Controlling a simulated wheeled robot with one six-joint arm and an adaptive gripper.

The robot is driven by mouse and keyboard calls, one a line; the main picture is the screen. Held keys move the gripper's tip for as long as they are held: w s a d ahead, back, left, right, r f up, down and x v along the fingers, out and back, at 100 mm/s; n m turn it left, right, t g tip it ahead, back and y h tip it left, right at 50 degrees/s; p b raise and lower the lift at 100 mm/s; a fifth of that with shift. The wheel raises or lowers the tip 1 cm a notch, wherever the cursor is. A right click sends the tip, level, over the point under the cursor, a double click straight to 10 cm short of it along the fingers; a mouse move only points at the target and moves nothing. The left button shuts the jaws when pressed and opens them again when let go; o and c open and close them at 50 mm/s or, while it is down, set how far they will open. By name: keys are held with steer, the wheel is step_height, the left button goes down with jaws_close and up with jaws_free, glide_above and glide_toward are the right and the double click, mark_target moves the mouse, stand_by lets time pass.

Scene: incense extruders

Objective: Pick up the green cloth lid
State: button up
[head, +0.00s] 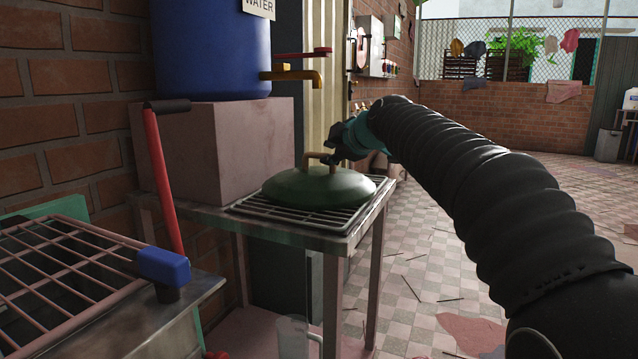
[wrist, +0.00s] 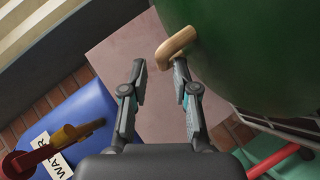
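The green lid (head: 318,188) is a dark green dome with a tan loop handle (head: 312,157). It lies flat on a wire rack on a small metal table. In the wrist view the lid (wrist: 255,50) fills the upper right, with its handle (wrist: 177,44) just beyond the fingertips. My gripper (head: 335,156) is at the right side of the handle, at about handle height. In the wrist view my gripper (wrist: 159,68) is open and empty, and the handle's bend is close to the right fingertip. I cannot tell whether they touch.
A pinkish block (head: 215,150) carrying a blue water barrel (head: 210,50) stands behind the lid, its brass tap (head: 300,75) jutting out above. A red lever (head: 163,180) and grill (head: 60,270) are at left. The tiled floor at right is mostly open.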

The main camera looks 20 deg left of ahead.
mark_target(323, 154)
steer(key=x, duration=0.4)
steer(key=shift+a+f+p, duration=0.1)
steer(key=shift+a+p, duration=0.2)
steer(key=shift+p, duration=0.05)
jaws_close()
